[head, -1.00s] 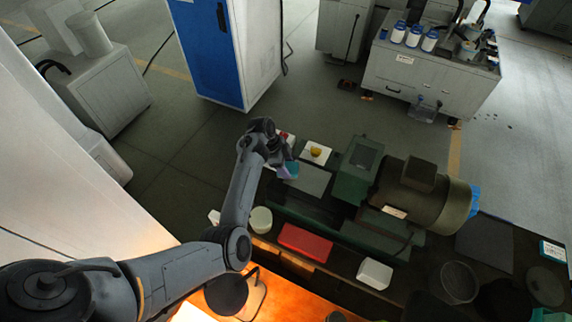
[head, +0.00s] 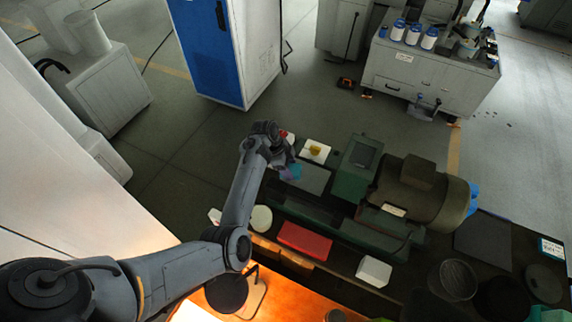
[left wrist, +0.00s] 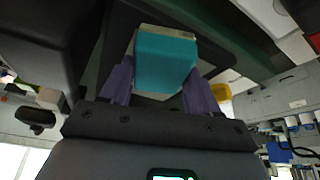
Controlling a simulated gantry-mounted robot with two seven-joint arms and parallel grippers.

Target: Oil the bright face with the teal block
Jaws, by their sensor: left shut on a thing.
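My left gripper (head: 284,166) is over the left end of the green machine, and its purple fingers also show in the left wrist view (left wrist: 160,88). It is shut on the teal block (left wrist: 165,62), one finger on each side; the block shows small in the head view (head: 293,172). A pale strip shows along the block's far edge. A flat grey plate (head: 314,180), likely the bright face, lies on the machine just right of the block. I cannot tell whether block and plate touch. My right gripper is not in view.
A white tray with a yellow thing (head: 316,151) stands behind the plate. The green machine head (head: 358,165) and dark motor (head: 422,195) stand to the right. A red tray (head: 304,241) and a white box (head: 374,272) lie in front.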

